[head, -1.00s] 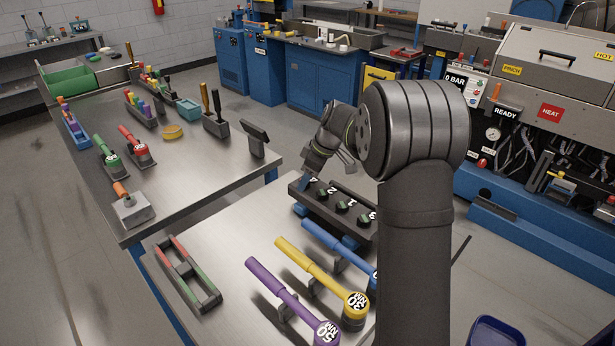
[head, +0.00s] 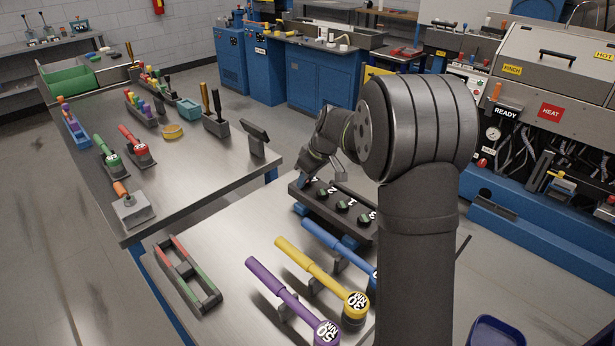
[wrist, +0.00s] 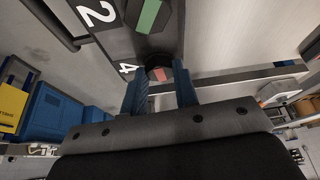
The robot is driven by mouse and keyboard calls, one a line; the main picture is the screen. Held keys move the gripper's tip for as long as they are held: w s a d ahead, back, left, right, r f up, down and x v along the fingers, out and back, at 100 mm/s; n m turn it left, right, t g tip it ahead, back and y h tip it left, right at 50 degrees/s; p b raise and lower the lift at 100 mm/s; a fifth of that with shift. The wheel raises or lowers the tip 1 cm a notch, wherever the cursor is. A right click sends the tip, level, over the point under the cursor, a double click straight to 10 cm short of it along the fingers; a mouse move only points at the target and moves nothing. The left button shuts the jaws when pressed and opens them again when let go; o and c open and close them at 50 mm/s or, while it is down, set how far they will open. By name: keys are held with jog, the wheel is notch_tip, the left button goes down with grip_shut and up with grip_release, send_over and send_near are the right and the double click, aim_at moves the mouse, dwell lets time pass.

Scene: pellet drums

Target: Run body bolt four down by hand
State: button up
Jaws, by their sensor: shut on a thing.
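The dark block (head: 352,228) carries several numbered stations near the far edge of the front bench. Green-topped bolts stand at the other numbers; one green bolt (wrist: 150,14) shows beside the 2 in the wrist view. My gripper (wrist: 160,88) is at the block's end beside the white 4 (wrist: 124,69), its two blue fingers on either side of body bolt four (wrist: 160,74). It is shut on this bolt, which is dark with a reddish patch and largely hidden by the fingers. In the head view my gripper (head: 308,180) is over the block's left end.
Blue (head: 325,238), yellow (head: 307,265) and purple (head: 272,285) torque wrenches lie in front of the block. A red and green tray (head: 187,285) sits left of them. The bench middle between tray and block is clear.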

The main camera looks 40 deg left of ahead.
jog(key=shift+r+m+t, duration=0.1)
jog(key=shift+m+t, duration=0.2)
jog(key=shift+m, duration=0.3)
jog(key=o, duration=1)
jog(key=v, duration=1.7)
jog(key=shift+d+r, duration=0.15)
